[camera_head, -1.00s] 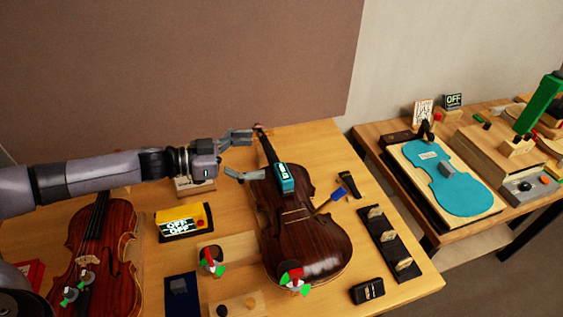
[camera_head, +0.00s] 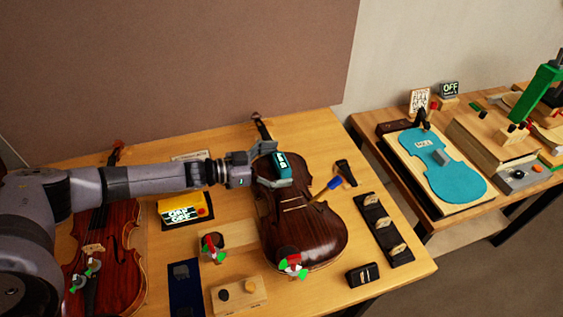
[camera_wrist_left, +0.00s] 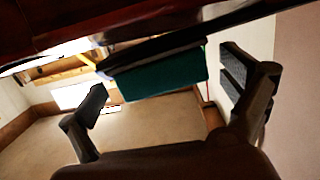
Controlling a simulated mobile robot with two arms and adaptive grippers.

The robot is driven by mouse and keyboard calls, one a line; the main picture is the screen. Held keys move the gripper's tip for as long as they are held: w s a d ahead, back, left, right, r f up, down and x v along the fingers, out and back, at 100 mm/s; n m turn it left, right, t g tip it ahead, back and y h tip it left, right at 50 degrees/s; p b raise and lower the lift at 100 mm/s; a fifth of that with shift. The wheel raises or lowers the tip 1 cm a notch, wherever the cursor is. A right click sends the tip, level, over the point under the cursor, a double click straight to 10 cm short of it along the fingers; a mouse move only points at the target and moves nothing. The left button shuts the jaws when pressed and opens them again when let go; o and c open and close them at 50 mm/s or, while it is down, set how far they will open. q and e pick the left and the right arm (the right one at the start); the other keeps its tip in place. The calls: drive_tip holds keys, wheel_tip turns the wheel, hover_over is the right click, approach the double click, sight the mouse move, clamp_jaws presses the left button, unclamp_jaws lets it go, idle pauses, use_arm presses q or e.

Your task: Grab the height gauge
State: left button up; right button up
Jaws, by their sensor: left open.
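The height gauge, a teal block with a lit display (camera_head: 283,160), sits on the fingerboard of the dark brown violin (camera_head: 310,235) in the head view. My left gripper (camera_head: 275,166) is at the gauge's left side, open, with one finger near its upper end and the other along its lower end. In the left wrist view the teal gauge (camera_wrist_left: 160,78) lies between the two spread fingers (camera_wrist_left: 172,92), beyond the palm. I cannot tell whether either finger touches it. My right gripper is not in view.
A second violin (camera_head: 105,250) lies at the left, partly behind my arm. A yellow box with a display (camera_head: 183,210) is below the forearm. A black rack (camera_head: 384,225) stands at the right.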

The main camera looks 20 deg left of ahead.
use_arm(q)
drive_tip(key=shift+w+d, duration=0.25)
drive_tip(key=shift+d, duration=0.05)
drive_tip(key=shift+s, duration=0.1)
drive_tip(key=shift+c, duration=0.2)
